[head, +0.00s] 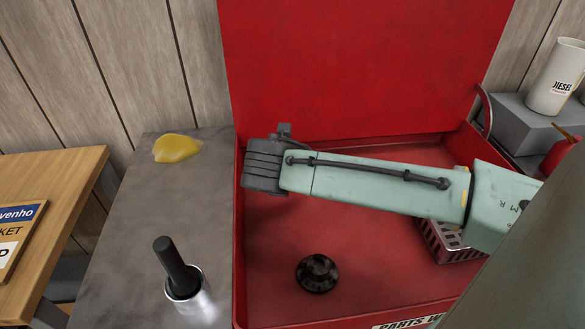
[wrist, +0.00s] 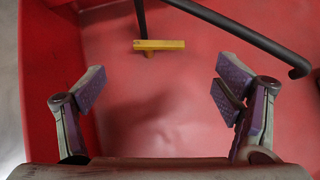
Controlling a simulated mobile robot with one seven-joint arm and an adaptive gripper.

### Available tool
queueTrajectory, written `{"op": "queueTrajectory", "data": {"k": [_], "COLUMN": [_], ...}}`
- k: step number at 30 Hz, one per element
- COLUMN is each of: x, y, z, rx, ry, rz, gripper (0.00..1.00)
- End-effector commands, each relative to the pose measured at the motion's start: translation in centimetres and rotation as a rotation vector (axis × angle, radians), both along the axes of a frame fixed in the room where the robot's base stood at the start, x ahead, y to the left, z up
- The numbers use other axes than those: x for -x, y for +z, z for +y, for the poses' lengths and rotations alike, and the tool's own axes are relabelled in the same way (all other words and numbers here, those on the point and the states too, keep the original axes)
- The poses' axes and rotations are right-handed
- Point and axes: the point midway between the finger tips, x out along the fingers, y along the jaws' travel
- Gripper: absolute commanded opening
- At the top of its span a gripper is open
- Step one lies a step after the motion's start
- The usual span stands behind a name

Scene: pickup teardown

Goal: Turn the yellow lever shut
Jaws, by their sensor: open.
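The yellow lever (wrist: 160,45) shows in the wrist view as a short bar lying crosswise, with a small stub below its middle. It is near the top, ahead of my gripper (wrist: 160,87). My gripper is open and empty, its two purple-padded fingers wide apart, with the lever beyond the fingertips and roughly centred between them. In the head view I cannot make out the lever; my arm covers part of the red tub (head: 385,290). My gripper's dark body is over the tub's left part there, and its fingertips are hidden.
A dark pipe (wrist: 245,38) and a thin rod (wrist: 141,18) run close to the lever. A black round part (head: 317,273) lies on the tub floor, and a basket (head: 450,242) stands at right. A yellow cloth (head: 177,148) and a metal cup (head: 190,297) are on the grey counter.

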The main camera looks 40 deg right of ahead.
Motion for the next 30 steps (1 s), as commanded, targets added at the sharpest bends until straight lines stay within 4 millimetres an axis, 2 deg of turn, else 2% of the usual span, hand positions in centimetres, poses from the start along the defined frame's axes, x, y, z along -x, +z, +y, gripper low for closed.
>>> {"op": "queueTrajectory", "data": {"k": [9,13,25,30], "x": [-3.0,-3.7,-4.2,-4.2], "y": [-4.1,-5.2,-6.0,-5.9], "z": [-3.0,-3.9,-4.4,-4.4], "rx": [-0.003,-0.002,0.0,0.0], "ry": [0.0,-0.001,0.0,0.0], "rz": [-0.001,-0.003,-0.003,-0.003], "gripper": [0.84,0.84,0.84,0.74]}}
